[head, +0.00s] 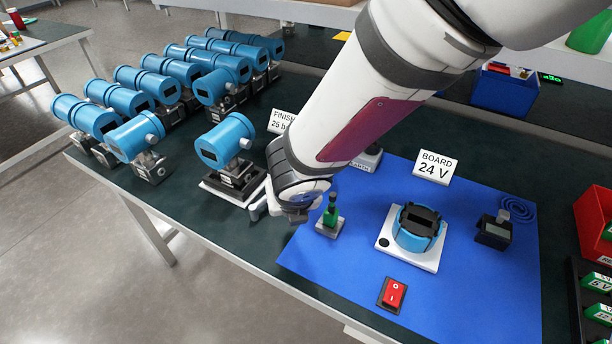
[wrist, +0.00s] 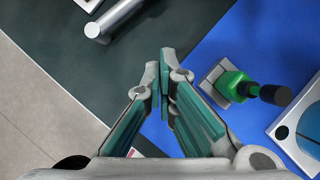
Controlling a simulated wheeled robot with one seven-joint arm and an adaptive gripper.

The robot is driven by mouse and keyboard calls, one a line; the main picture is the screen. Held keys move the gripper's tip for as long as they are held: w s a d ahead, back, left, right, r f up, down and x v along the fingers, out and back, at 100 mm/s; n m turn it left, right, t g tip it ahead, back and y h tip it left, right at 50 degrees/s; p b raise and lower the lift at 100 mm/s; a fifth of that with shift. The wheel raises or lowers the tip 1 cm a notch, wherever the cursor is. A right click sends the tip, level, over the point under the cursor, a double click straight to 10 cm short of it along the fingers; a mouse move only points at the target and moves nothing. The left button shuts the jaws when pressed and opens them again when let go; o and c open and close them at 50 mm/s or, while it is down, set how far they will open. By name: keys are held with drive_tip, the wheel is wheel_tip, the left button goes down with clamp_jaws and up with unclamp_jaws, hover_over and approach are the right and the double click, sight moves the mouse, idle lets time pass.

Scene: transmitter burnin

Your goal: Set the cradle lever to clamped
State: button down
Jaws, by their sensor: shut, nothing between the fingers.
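The cradle (head: 222,192) is a dark block on a white plate, with a blue transmitter (head: 224,142) seated upright on it. In the head view my wrist hides part of the area right of the cradle.
A round blue unit (head: 418,230), a red switch (head: 394,294) and several transmitters (head: 127,98) stand farther off.

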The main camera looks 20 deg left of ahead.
drive_tip(key=p+v, duration=0.2)
drive_tip(key=v, duration=0.3)
drive_tip(key=shift+w+d, duration=0.1)
idle(0.3)
drive_tip(key=w+d+r+m+t+h+p, duration=0.1)
drive_tip(key=d+r+m+h+p, duration=0.1)
drive_tip(key=d+r+m, duration=0.85)
drive_tip(key=w+d+r+m+t+h+p, duration=0.1)
drive_tip(key=w+d+r+m+h+p, duration=0.15)
drive_tip(key=d+r+m, duration=0.75)
drive_tip(key=s+d+r+m+g+p, duration=0.1)
drive_tip(key=s+d+m, duration=0.3)
drive_tip(key=d+m, duration=0.15)
drive_tip(key=s+d+r+m+p, duration=0.1)
drive_tip(key=s+d+m, duration=0.3)
drive_tip(key=d, duration=0.3)
drive_tip(key=s+d+r+m+g+y+p, duration=0.1)
drive_tip(key=s+r+m, duration=0.3)
drive_tip(key=s+m, duration=0.7)
drive_tip(key=shift+s+d+m+y+p, duration=0.35)
drive_tip(key=shift+s+d+m+p, duration=0.1)
drive_tip(key=shift+d+m, duration=0.4)
